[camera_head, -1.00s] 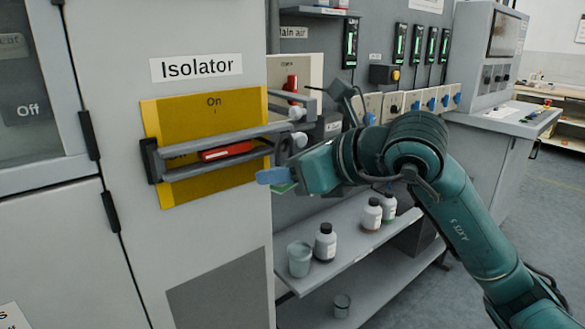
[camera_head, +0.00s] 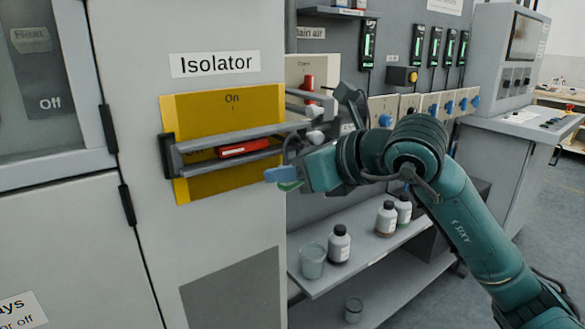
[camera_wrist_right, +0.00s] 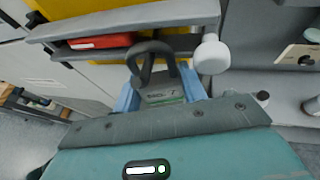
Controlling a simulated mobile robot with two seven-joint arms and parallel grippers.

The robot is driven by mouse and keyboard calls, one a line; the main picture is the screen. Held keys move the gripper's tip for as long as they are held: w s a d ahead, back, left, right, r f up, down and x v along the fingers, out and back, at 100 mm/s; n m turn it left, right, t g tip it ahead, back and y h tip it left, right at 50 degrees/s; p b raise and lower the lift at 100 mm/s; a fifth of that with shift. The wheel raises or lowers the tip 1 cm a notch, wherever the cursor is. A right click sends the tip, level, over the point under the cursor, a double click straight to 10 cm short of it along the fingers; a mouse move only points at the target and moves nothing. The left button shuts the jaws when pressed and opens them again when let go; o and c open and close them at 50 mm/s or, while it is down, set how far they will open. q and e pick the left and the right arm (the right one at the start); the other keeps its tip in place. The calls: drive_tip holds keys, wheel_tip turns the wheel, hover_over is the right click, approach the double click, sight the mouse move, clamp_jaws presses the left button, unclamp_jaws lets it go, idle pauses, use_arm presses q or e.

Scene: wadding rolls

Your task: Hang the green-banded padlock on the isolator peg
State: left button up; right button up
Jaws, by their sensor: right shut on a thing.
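The green-banded padlock (camera_wrist_right: 162,94) is between the blue fingertips of my right gripper (camera_wrist_right: 160,95). Its dark shackle (camera_wrist_right: 134,66) points up toward the guard bars in the wrist view. In the head view only a green bit of the padlock (camera_head: 290,186) shows below the blue fingers of the right gripper (camera_head: 278,175). The isolator peg has a pale round end (camera_head: 315,137). A pale round knob (camera_wrist_right: 211,55) in the wrist view is right of the shackle and looks apart from it. My left gripper is not in view.
Grey guard bars (camera_head: 215,143) cross the yellow isolator panel (camera_head: 215,108), with a red handle (camera_head: 244,147) between them. A second pale knob (camera_head: 314,111) lies just above. Bottles (camera_head: 339,245) and a beaker (camera_head: 313,261) stand on a shelf (camera_head: 345,277) below.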

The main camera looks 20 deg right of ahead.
drive_tip(key=o, duration=1.2)
drive_tip(key=shift+c, duration=0.2)
